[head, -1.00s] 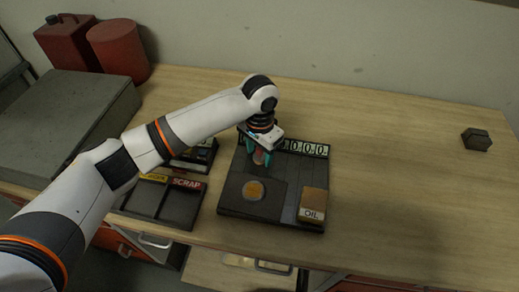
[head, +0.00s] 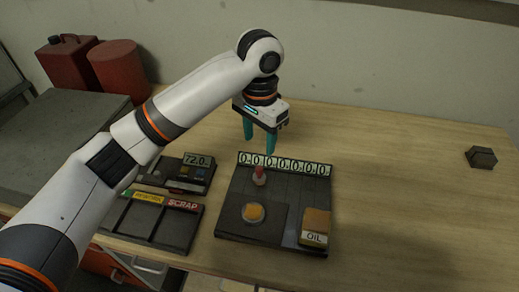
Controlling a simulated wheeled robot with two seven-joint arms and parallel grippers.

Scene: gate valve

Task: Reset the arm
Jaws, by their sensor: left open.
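My left gripper (head: 259,144) is in the head view, raised above the back edge of a dark panel (head: 232,215). Its teal fingers point down, are apart and hold nothing. Below and in front of it, a small red-topped knob or handle (head: 259,176) stands upright on the panel, apart from the fingers. A row of digits (head: 285,164) reading zeros runs along the panel's back edge. A round orange piece (head: 253,212) and a block marked OIL (head: 315,228) are on the panel. My right gripper is not in view.
Left of the panel are a small device showing 72.0 (head: 197,162) and a tray marked SCRAP (head: 143,222). A grey case (head: 55,145), red can (head: 68,62) and red cylinder (head: 117,68) stand further left. A dark hexagonal block (head: 481,158) lies far right.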

